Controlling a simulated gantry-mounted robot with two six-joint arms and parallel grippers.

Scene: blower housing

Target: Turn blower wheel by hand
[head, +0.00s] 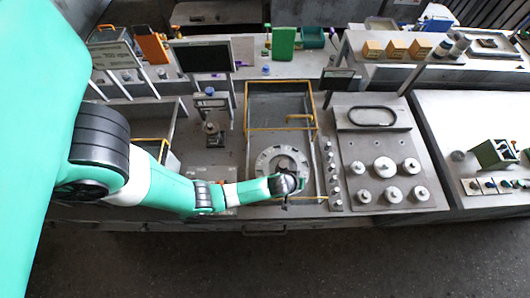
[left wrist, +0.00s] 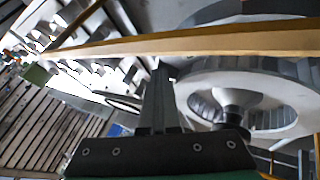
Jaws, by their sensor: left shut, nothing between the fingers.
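The blower wheel (head: 268,157) is a pale grey ring with a dark hub, seen at the front of the yellow-edged housing in the head view. In the left wrist view the wheel (left wrist: 196,88) is large on the right, with vanes inside its rim and a dark hub in the middle. My left gripper (head: 286,203) is over the wheel's near side and hides part of it. In the left wrist view its fingers (left wrist: 160,72) are shut and empty, left of the rim. I cannot tell whether they touch it. My right gripper is in neither view.
A yellow bar (left wrist: 190,43) crosses the left wrist view above the fingers. The yellow frame (head: 282,129) borders the housing. A row of small knobs (head: 333,170) and a plate with several round weights (head: 385,167) stand right of the wheel. Dark floor (head: 350,255) lies in front.

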